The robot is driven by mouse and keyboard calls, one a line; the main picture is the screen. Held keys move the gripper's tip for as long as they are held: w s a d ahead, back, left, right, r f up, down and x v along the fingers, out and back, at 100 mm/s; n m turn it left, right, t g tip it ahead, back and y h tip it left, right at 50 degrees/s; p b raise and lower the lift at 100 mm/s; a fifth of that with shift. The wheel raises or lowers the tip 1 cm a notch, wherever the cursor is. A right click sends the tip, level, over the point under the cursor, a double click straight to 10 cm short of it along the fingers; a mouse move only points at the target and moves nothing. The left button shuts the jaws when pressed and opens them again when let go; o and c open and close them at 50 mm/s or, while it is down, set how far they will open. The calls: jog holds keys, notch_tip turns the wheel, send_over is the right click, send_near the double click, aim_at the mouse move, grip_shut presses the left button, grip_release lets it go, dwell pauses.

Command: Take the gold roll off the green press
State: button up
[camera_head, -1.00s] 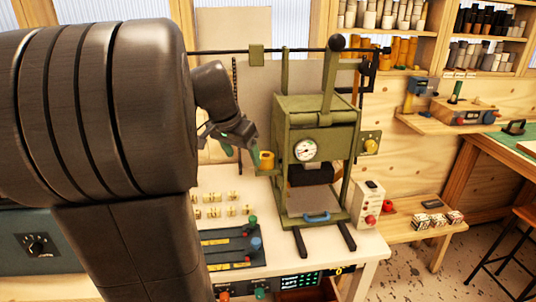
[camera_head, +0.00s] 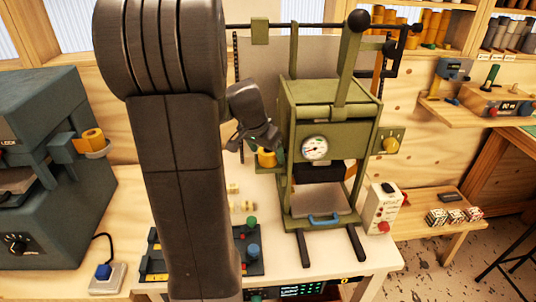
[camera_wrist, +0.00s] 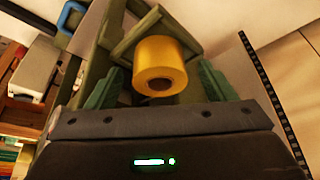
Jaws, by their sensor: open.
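The green press (camera_head: 330,120) stands on the white bench in the head view, with a round gauge on its front. The gold roll (camera_head: 267,158) sits at the press's left side, on a small green holder. In the wrist view the gold roll (camera_wrist: 160,68) lies between the two green fingertips of my gripper (camera_wrist: 160,85). Gaps show on both sides of it, so the jaws are open and apart from it. The holder (camera_wrist: 150,35) shows behind the roll. In the head view my gripper (camera_head: 262,143) is right at the roll and partly covers it.
A blue-grey machine at the left carries another gold roll (camera_head: 92,142) on a side holder. A control box (camera_head: 384,207) stands right of the press.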

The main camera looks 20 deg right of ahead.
jog(key=shift+w+d+f, duration=0.1)
jog(key=shift+d+f, duration=0.05)
jog(key=shift+f, duration=0.35)
jog(key=c, duration=1.1)
jog(key=shift+r, duration=0.1)
